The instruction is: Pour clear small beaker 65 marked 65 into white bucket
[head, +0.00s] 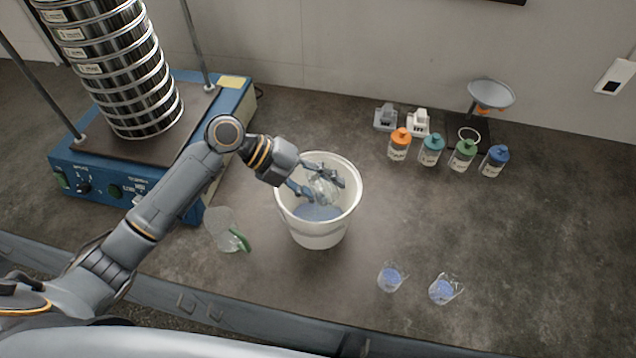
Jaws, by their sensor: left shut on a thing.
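The white bucket (318,235) stands on the grey bench in the middle of the head view, with bluish contents at its bottom. My left gripper (322,188) reaches over the bucket from the left. It is shut on a clear small beaker (325,190), which is tilted within the bucket's opening. The beaker's marking is not readable, and the gripper fingers partly hide it. I cannot tell whether anything remains inside the beaker. My right gripper is not in view.
Two clear beakers with blue contents (390,277) (443,290) stand at the front right. A clear jug with a green handle (228,232) is left of the bucket. The blue sieve shaker (120,185) fills the left. Several capped bottles (431,150) stand behind right.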

